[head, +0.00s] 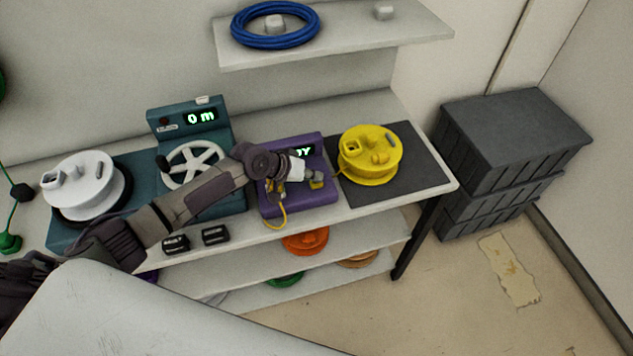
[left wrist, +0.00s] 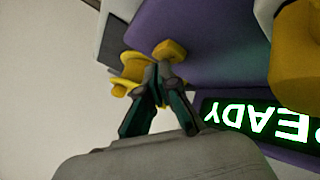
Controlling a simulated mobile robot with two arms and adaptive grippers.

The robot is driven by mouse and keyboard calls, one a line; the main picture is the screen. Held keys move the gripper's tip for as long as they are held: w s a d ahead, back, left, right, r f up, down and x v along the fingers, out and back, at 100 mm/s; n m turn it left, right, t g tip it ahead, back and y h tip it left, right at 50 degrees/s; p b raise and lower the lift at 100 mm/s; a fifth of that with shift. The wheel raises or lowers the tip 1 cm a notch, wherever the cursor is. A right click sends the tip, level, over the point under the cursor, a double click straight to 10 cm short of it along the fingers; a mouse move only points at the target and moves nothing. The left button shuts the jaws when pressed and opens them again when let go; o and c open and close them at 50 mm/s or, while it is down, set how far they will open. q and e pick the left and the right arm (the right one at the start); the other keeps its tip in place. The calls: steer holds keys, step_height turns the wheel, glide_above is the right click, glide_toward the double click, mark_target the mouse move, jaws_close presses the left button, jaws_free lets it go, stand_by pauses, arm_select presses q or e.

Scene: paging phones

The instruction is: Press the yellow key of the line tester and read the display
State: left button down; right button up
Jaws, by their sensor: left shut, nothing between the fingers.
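The purple line tester (head: 298,204) stands on the bench; my left arm partly covers it. Its green display reads "READY" in part in the left wrist view (left wrist: 258,120), upside down, with the first letter cut off. The yellow key (head: 317,184) is near the tester's right front; it also shows in the left wrist view (left wrist: 170,50), just beyond the fingertips. My left gripper (head: 311,176) is shut and empty over the tester, its fingertips (left wrist: 160,77) close to the key. I cannot tell whether they touch it. My right gripper is out of view.
A yellow reel (head: 370,168) sits on a dark mat right of the tester. A teal counter (head: 190,122) showing "0 m" and a white reel (head: 85,182) stand left. A shelf (head: 340,42) with blue cable hangs above. Dark crates (head: 515,135) stand right.

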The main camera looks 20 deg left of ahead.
mark_target(315, 184)
arm_select(q)
steer(key=shift+f+b, duration=0.3)
steer(key=shift+f, duration=0.2)
steer(key=shift+r, duration=0.1)
stand_by(0.4)
steer(key=shift+r+p, duration=0.85)
steer(key=shift+p, duration=0.05)
step_height(315, 184, up, 5)
steer(key=p, duration=0.4)
steer(key=shift+p, duration=0.35)
steer(key=shift+d, duration=0.1)
